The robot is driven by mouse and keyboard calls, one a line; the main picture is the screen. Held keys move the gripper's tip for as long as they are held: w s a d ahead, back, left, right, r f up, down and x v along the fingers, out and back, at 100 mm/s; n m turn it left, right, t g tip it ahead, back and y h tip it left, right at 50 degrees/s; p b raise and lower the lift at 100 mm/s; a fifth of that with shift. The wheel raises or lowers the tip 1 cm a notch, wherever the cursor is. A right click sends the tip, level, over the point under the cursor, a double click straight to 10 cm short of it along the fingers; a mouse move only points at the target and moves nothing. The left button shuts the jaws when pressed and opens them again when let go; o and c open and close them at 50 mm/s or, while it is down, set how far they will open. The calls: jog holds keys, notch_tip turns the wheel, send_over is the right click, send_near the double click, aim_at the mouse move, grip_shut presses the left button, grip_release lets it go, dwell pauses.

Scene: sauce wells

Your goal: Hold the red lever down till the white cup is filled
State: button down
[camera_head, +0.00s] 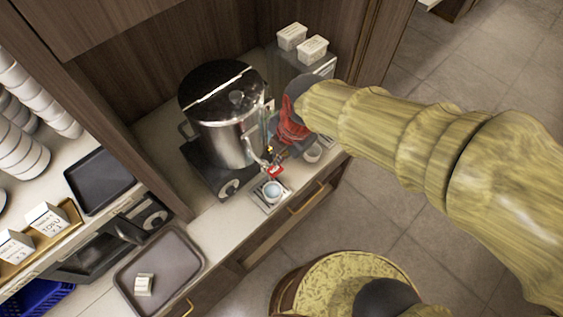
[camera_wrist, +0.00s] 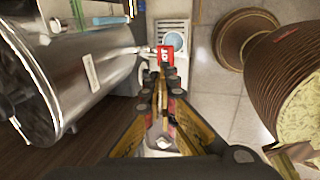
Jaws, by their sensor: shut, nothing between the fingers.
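A silver urn (camera_head: 222,130) with a black lid stands on the counter. Its red lever (camera_head: 275,171) is at the front and also shows in the wrist view (camera_wrist: 165,53). A white cup (camera_head: 273,188) with a pale blue inside stands on the drip tray (camera_head: 259,197) below the lever; in the wrist view the cup (camera_wrist: 174,40) is partly behind the lever. How full it is I cannot tell. My gripper (camera_head: 272,157) is shut and empty, its tips (camera_wrist: 172,80) right by the lever. Whether they touch it I cannot tell.
Another pale cup (camera_head: 313,152) stands on the counter right of my gripper. White labelled boxes (camera_head: 312,49) are behind. A grey tray (camera_head: 185,245) with a small white block lies at the front left. Stacked bowls (camera_head: 20,145) stand at far left. A round stool (camera_head: 300,279) is on the floor.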

jog(key=v, duration=0.4)
jog(key=shift+w+a+r, duration=0.1)
jog(key=shift+w+r, duration=0.15)
dwell(0.3)
